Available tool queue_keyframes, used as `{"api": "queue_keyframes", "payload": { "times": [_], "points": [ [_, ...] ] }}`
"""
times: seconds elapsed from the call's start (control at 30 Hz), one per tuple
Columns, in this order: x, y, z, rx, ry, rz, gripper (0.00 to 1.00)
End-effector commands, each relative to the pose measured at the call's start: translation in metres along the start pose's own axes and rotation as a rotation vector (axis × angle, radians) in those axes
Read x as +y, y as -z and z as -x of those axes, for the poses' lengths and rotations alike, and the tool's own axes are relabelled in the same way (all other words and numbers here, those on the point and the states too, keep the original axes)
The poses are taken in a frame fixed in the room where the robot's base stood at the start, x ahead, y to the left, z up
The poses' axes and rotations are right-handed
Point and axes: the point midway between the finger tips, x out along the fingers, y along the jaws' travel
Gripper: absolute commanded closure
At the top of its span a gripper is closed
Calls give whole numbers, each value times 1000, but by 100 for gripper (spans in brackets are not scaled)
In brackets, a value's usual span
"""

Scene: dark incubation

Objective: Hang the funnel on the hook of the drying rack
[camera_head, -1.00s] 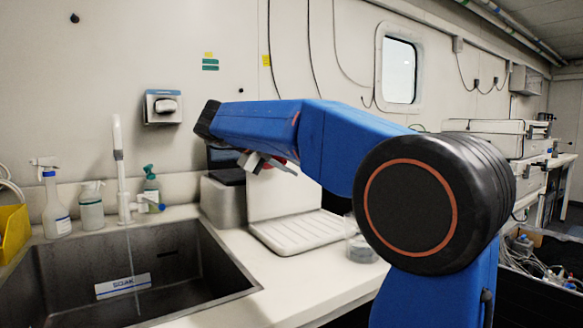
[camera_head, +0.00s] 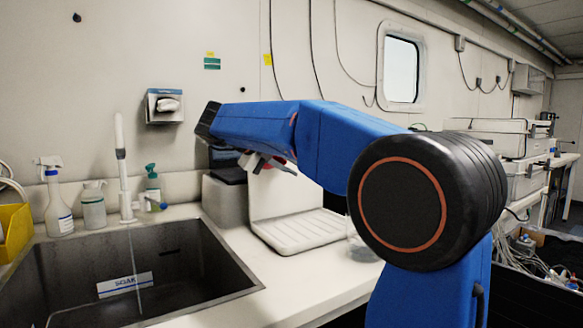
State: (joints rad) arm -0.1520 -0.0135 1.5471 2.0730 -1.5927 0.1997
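The white drying rack (camera_head: 302,232), with an upright back panel and a ribbed tray, stands on the counter right of the sink. My blue arm crosses in front of its upper part, so any hook there is hidden. My gripper (camera_head: 266,163) shows only partly, as grey finger parts below the arm, in front of the rack's upper left in the picture. I cannot tell whether it is open or shut, or whether it holds anything. I cannot make out a funnel. A clear glass vessel (camera_head: 361,248) stands right of the rack, partly hidden by my arm.
A dark sink (camera_head: 190,270) with a SOAK label is at the left. A white tap (camera_head: 122,170), a spray bottle (camera_head: 57,208) and other bottles stand behind it. A grey box (camera_head: 226,200) stands left of the rack. The counter front is clear.

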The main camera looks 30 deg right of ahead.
Motion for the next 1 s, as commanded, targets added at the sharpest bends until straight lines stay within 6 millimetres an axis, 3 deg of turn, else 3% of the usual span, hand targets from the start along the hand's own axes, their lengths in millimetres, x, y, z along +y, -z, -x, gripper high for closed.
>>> {"api": "queue_keyframes", "payload": {
  "times": [1.0],
  "points": [
    [4, -9, -2, 0, 0, 0, 100]
  ]
}}
